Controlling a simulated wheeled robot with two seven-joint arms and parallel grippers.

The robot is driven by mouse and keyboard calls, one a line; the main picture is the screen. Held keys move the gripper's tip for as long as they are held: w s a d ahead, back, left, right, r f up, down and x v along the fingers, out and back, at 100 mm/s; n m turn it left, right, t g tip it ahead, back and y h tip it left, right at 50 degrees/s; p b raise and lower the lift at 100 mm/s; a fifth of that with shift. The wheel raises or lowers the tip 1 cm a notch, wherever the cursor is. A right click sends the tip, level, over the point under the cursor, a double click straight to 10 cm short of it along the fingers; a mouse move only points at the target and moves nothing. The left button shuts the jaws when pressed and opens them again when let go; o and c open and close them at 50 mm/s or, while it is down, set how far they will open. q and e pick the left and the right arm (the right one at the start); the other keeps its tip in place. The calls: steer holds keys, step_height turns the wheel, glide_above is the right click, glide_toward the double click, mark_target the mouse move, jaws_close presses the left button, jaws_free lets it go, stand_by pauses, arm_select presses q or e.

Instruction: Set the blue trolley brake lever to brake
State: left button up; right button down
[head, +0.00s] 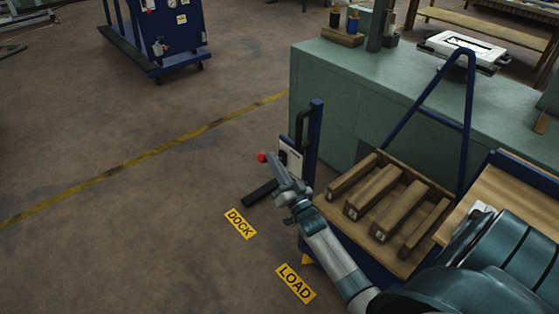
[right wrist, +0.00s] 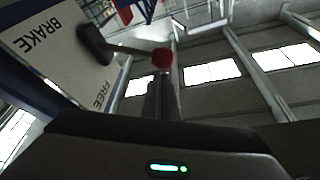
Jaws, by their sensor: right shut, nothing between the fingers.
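The blue trolley has a blue upright post (head: 314,135) at its left end, with a white brake plate (head: 291,158) on it. The right wrist view shows the plate (right wrist: 70,68) with the words BRAKE and FREE, seen tilted and from below. The brake lever has a dark hub, a thin rod and a red knob (right wrist: 162,58); the knob also shows in the head view (head: 262,158). The rod points away from both words. My right gripper (head: 271,158) is shut and empty, its fingertips (right wrist: 157,80) just below the knob; contact is unclear. My left gripper is not in view.
The trolley deck carries several wooden beams (head: 370,203). A green workbench (head: 330,85) stands behind. Yellow DOCK (head: 240,223) and LOAD (head: 295,283) signs lie on the floor. A blue cabinet on wheels (head: 155,35) stands far left. The floor left of the post is clear.

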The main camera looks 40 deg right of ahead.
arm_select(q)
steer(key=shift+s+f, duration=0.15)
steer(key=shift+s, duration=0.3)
arm_select(e)
steer(key=shift+a+f, duration=0.1)
steer(key=shift+f, duration=0.1)
